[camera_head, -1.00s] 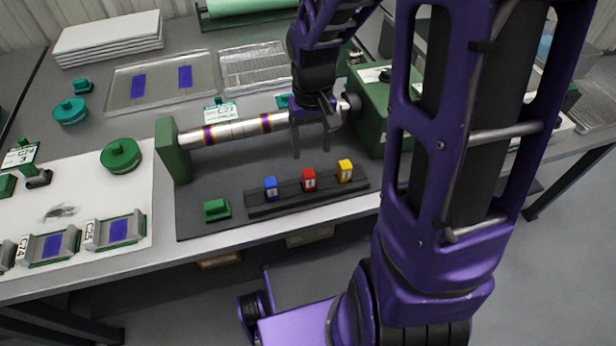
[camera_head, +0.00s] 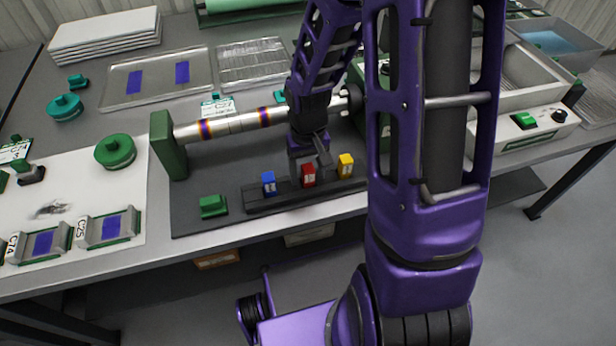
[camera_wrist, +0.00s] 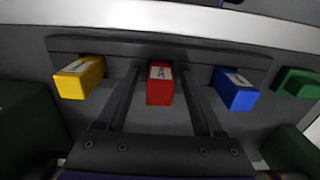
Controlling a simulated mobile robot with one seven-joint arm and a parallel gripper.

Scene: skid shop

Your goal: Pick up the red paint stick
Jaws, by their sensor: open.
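The red paint stick (camera_head: 308,176) stands in a dark rack (camera_head: 243,201) between a blue stick (camera_head: 268,184) and a yellow stick (camera_head: 346,166). In the wrist view the red stick (camera_wrist: 160,82) lies between the two fingers of my gripper (camera_wrist: 160,100), with a gap visible on each side. The yellow stick (camera_wrist: 80,77) and the blue stick (camera_wrist: 236,88) are outside the fingers. In the head view my gripper (camera_head: 308,165) is low over the rack at the red stick and partly hides it. My gripper is open.
A metal bar with coloured bands (camera_head: 230,127) runs behind the rack, held by a green block (camera_head: 168,145) at its left. A small green piece (camera_head: 213,206) sits left of the rack. A white mat (camera_head: 70,195) with metal holders lies at the far left.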

